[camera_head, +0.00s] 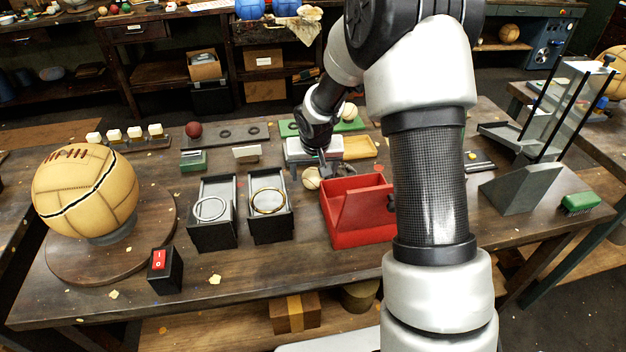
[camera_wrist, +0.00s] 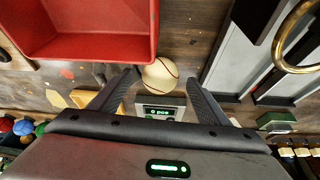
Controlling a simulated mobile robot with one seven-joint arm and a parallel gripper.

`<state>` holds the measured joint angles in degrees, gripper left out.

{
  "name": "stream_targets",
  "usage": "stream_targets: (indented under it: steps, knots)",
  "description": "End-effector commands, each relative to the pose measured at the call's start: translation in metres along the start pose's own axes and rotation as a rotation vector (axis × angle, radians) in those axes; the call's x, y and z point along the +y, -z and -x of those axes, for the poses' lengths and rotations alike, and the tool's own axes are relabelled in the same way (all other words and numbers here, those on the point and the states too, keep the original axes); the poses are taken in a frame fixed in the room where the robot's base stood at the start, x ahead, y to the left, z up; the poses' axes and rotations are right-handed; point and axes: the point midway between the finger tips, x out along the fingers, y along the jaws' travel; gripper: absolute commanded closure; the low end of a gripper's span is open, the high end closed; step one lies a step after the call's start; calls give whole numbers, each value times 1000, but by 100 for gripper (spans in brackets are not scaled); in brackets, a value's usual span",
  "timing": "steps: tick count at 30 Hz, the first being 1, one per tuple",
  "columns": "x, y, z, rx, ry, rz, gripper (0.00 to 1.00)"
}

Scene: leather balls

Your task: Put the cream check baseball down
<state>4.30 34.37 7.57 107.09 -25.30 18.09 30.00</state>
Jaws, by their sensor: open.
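A cream ball (camera_head: 311,178) sits low at the table, between the right black bin and the red box; I take it as the baseball, though its check pattern is too small to tell. In the wrist view the ball (camera_wrist: 160,72) shows a dark curved seam and lies between my fingertips. My gripper (camera_head: 323,168) points down beside it, behind the red box. Its fingers (camera_wrist: 162,80) are spread, with the ball apparently loose between them. Exact contact with the tabletop is hard to see.
The red box (camera_head: 358,228) stands close on the right. Black bins with a silver ring (camera_head: 209,208) and a brass ring (camera_head: 269,200) stand left. A counting scale (camera_wrist: 160,112) sits behind the ball. Another pale ball (camera_head: 348,111) is on the green board.

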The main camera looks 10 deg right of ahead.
Motion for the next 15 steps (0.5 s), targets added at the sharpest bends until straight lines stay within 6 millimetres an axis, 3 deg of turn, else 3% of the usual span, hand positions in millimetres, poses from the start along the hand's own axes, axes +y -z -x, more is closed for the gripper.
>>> stream_targets:
  steps: [4, 12, 15]
  knots:
    - [0, 0, -18, 0, 1, -1, 30]
    - [0, 1, -20, 1, 0, 0, 30]
    - [0, 1, -20, 1, 0, 0, 45]
